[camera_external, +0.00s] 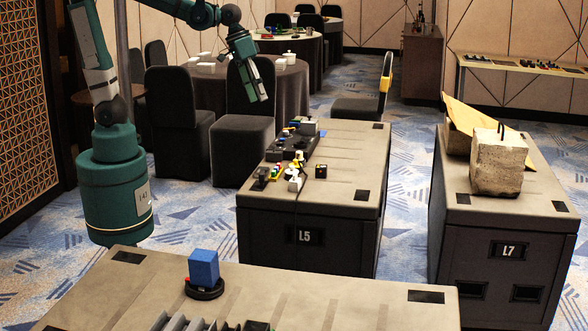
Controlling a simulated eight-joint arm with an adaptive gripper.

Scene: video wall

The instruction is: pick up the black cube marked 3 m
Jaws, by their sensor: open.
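A small black cube (321,171) with a yellowish mark on its face sits on top of the case labelled L5 (340,190). The mark is too small to read, so I cannot tell if it says 3 m. My gripper (257,98) is open and points down, above and behind the case's left side in the picture. It appears empty and well apart from the cube. The cube stands just right of a cluster of small parts (295,183) in white, yellow and black.
More small parts (300,135) line the L5 case's left side; its right side is clear. A concrete block (499,165) stands on the L7 case at right. A blue cube (203,267) rests on a black disc (204,291) in front. Chairs and a round table stand behind.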

